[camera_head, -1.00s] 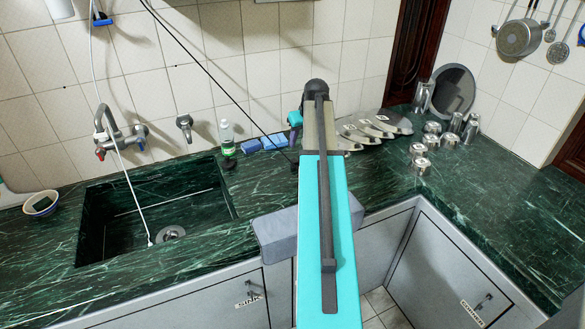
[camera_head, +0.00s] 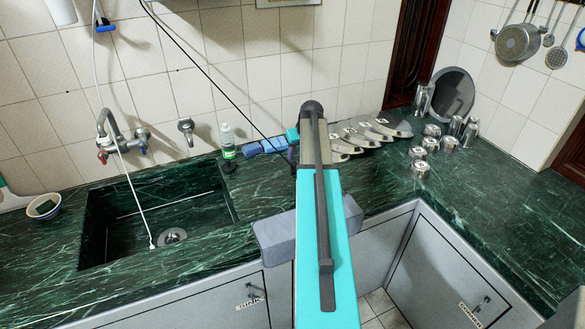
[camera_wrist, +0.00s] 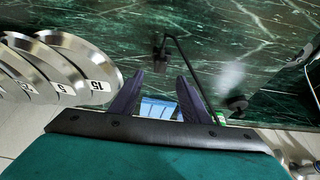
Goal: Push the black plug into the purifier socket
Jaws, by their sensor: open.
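The black plug (camera_wrist: 160,50) appears as a small dark piece in the wrist view, over the green counter and beyond my fingertips. A thin dark line, apparently its cable, bends away to its right. In the head view, a black cable (camera_head: 205,75) runs down from the upper left towards the far end of my arm. My gripper (camera_wrist: 160,76) is open in the wrist view, with its two dark fingers apart and nothing between their tips. The plug lines up with the gap but looks apart from the fingers. My arm hides most of the gripper in the head view. I cannot make out the purifier socket.
A sink (camera_head: 150,215) with a tap (camera_head: 112,138) is at the left. A green-labelled bottle (camera_head: 227,142) and blue sponges (camera_head: 262,147) stand near the wall. Numbered metal plates (camera_wrist: 75,68) lie close beside the gripper. Steel cups (camera_head: 432,142) stand at the right. The right counter front is clear.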

